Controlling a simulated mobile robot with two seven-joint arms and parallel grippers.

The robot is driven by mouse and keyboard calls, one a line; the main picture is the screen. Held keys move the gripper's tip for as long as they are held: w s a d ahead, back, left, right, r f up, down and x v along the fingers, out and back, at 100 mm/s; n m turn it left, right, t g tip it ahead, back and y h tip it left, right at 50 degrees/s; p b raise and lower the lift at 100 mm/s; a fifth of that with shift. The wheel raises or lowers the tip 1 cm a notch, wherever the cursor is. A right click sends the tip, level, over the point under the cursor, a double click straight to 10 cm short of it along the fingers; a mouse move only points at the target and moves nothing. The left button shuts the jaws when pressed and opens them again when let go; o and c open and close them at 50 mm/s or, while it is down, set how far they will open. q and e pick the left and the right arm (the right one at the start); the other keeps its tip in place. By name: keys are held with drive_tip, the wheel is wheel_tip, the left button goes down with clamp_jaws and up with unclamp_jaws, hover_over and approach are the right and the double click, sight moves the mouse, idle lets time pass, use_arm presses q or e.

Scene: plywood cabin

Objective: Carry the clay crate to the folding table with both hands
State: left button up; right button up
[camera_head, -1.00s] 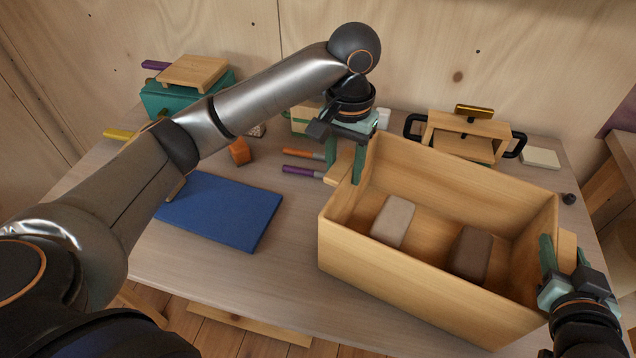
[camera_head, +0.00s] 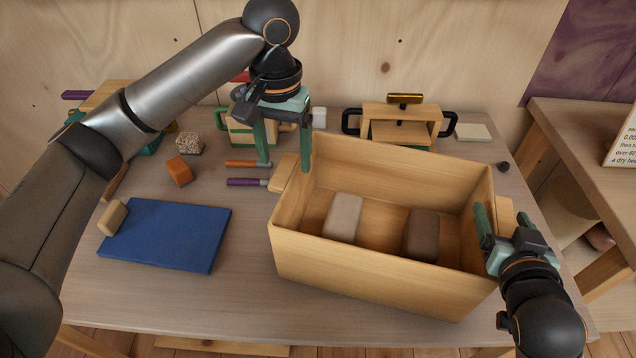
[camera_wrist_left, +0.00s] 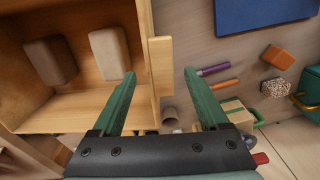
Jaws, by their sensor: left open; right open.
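The clay crate (camera_head: 370,266) is an open wooden box standing on the workbench (camera_head: 190,305). A pale clay block (camera_head: 343,218) and a dark brown one (camera_head: 421,234) lie inside. My left gripper (camera_head: 284,166) is open over the crate's left handle (camera_head: 284,174), one finger on each side of that end. The left wrist view shows this handle (camera_wrist_left: 160,66) between the spread fingers (camera_wrist_left: 165,100). My right gripper (camera_head: 502,222) is open at the right handle (camera_head: 505,216), one finger inside the wall and one outside. Contact cannot be told. A second wooden table (camera_head: 572,118) stands at the right; whether it folds is unclear.
A blue mat (camera_head: 165,235), an orange block (camera_head: 179,171), a speckled block (camera_head: 190,143) and tools with orange (camera_head: 241,163) and purple (camera_head: 246,182) handles lie left of the crate. A wooden frame with black handles (camera_head: 400,126) stands behind it. A sign (camera_head: 624,145) stands at far right.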

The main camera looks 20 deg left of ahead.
use_arm(q)
wheel_tip(320, 180, up, 8)
use_arm(e)
wheel_tip(320, 180, up, 10)
idle(0.8)
use_arm(q)
drive_tip(key=shift+f, duration=0.1)
